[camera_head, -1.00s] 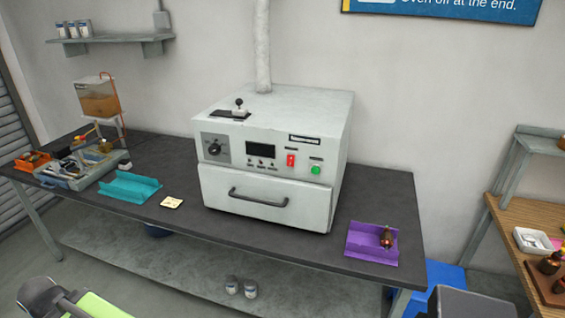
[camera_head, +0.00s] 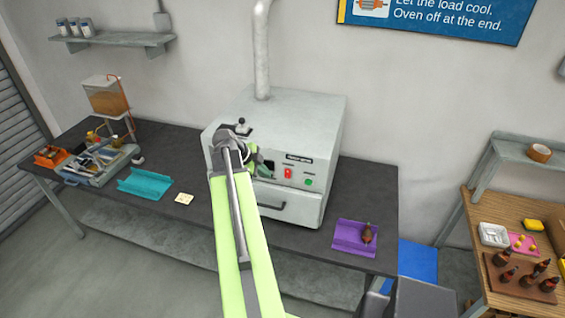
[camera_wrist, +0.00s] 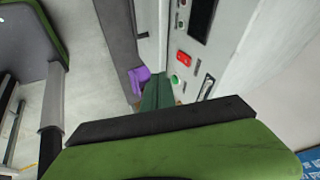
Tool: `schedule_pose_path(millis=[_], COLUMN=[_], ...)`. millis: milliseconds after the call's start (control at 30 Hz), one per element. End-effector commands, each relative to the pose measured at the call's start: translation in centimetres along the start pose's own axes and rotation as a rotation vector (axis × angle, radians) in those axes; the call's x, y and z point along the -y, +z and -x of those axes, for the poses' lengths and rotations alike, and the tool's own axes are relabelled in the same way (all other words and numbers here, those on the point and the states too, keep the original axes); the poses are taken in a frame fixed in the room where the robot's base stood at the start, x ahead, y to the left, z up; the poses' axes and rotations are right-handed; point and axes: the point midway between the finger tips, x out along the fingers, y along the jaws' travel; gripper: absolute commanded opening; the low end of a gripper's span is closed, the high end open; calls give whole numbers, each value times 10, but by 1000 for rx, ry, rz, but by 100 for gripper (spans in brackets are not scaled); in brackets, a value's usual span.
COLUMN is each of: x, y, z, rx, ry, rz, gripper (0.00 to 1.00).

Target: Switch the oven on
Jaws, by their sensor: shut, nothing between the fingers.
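The oven (camera_head: 300,125) is a pale grey box on the dark bench, with its front drawer closed. Its front panel carries a red switch (camera_head: 288,173) and a green round button (camera_head: 309,182). Both also show in the wrist view, the red switch (camera_wrist: 183,57) above the green button (camera_wrist: 174,80). My arm crosses in front of the oven's left side and hides the knob and part of the display. My gripper (camera_wrist: 157,92) is shut and empty, close to the panel.
A purple tray (camera_head: 345,246) with a brown wound part (camera_head: 367,234) lies right of the oven. A wooden table (camera_head: 480,225) with bottles stands at the right.

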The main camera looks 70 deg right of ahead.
Motion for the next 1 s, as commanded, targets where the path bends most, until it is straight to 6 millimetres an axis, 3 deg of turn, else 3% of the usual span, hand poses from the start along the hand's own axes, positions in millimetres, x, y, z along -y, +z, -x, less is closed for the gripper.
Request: schedule_pose_path(millis=[100, 433, 933, 1000], x=[4, 2, 0, 17], y=[-10, -8, -6, -8], z=[-2, -10, -114, -114], rx=[-11, -10, -11, -11], ry=[-1, 0, 2, 1], rz=[-45, -42, -41, -42], gripper=[0, 0, 0, 0])
